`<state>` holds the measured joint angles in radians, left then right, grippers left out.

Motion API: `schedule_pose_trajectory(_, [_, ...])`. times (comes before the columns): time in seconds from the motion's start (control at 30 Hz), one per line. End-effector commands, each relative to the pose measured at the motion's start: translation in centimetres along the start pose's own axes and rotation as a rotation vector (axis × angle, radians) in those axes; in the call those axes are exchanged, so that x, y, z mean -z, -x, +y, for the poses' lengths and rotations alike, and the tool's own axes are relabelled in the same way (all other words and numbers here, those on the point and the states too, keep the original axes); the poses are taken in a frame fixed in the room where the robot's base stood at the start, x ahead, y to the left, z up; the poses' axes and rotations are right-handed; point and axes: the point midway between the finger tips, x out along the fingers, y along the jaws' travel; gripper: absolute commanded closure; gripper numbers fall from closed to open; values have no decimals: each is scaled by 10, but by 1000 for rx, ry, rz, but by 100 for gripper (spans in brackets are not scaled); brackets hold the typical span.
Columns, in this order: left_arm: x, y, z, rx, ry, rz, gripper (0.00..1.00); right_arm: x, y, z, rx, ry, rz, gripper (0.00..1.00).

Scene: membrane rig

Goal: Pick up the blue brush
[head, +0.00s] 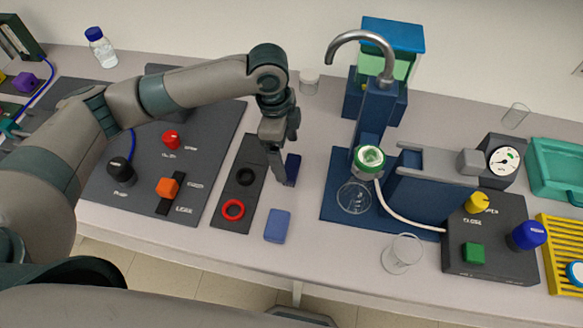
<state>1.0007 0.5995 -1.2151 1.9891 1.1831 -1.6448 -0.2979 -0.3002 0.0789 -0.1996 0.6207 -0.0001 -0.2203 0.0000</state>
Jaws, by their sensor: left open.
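Two small blue things lie near my left gripper (284,166), and I cannot tell for certain which is the brush. A dark blue, narrow piece (293,170) stands right beside the fingers, on their right side. A lighter blue, flat block (277,226) lies on the bench nearer the front edge. My left gripper points down, open, just right of the dark tray with rings. Its fingers partly overlap in this view, and whether they touch the dark blue piece is unclear. My right gripper is not in view.
A dark tray (223,192) with a red ring and a black ring lies left of the gripper. A control panel (200,187) is further left. The blue rig (427,197) stands right, with a clear glass (402,254) before it. Bench between block and rig is clear.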

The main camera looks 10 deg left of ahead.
Motion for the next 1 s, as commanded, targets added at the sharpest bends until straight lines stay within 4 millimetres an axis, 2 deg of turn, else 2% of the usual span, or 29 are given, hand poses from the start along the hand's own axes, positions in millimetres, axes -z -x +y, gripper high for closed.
schedule_pose_trajectory(0.27, [4, -7, 3, -1, 0, 0, 14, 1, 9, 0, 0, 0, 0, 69])
schedule_pose_trajectory(0.43, [10, -26, 8, -2, 0, 0, 14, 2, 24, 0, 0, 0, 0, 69])
schedule_pose_trajectory(0.63, [9, -48, 8, -1, 0, 0, 14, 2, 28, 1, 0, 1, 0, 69])
schedule_pose_trajectory(1.0, [9, -52, 8, 1, -1, 0, 14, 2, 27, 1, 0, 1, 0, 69])
